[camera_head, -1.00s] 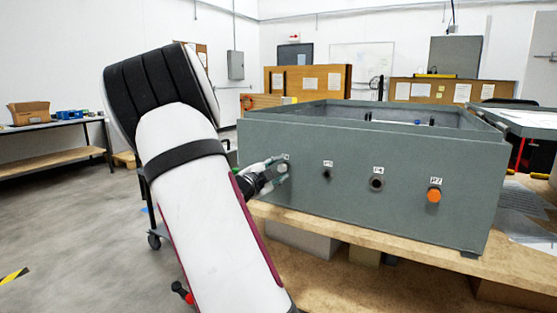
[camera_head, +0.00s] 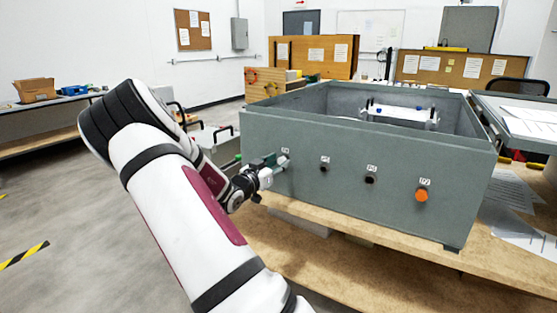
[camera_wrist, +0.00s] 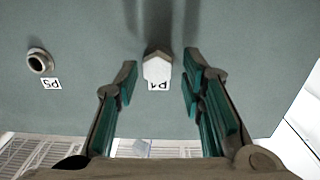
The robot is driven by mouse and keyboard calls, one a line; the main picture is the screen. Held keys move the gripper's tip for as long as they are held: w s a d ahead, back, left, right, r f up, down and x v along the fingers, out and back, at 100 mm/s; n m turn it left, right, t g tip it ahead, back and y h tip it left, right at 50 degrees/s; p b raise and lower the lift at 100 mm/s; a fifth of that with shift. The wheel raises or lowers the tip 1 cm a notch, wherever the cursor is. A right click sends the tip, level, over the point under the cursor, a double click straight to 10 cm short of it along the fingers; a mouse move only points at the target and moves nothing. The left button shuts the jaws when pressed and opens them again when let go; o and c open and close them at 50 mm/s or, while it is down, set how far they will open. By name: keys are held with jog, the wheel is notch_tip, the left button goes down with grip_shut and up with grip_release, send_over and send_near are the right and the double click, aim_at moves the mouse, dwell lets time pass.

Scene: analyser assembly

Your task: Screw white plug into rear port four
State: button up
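The white hexagonal plug (camera_wrist: 157,67) sits at the port labelled P4 on the front wall of the grey box (camera_head: 330,205). It covers part of its label, and I cannot tell how deep it is in the port. In the head view, my gripper (camera_head: 274,161) is close to the wall at P4 and hides the plug there.
Port P5 (camera_wrist: 40,61) is an empty round collar beside P4. Port P6 (camera_head: 370,179) is dark, and an orange plug (camera_head: 421,195) sits at P7. The box stands on a wooden table (camera_head: 400,262). A white rack (camera_head: 400,114) is inside the box.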

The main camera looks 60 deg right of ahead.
jog(key=shift+c, duration=0.5)
grip_shut()
jog(key=shift+n+t, duration=0.3)
jog(key=shift+t, duration=0.1)
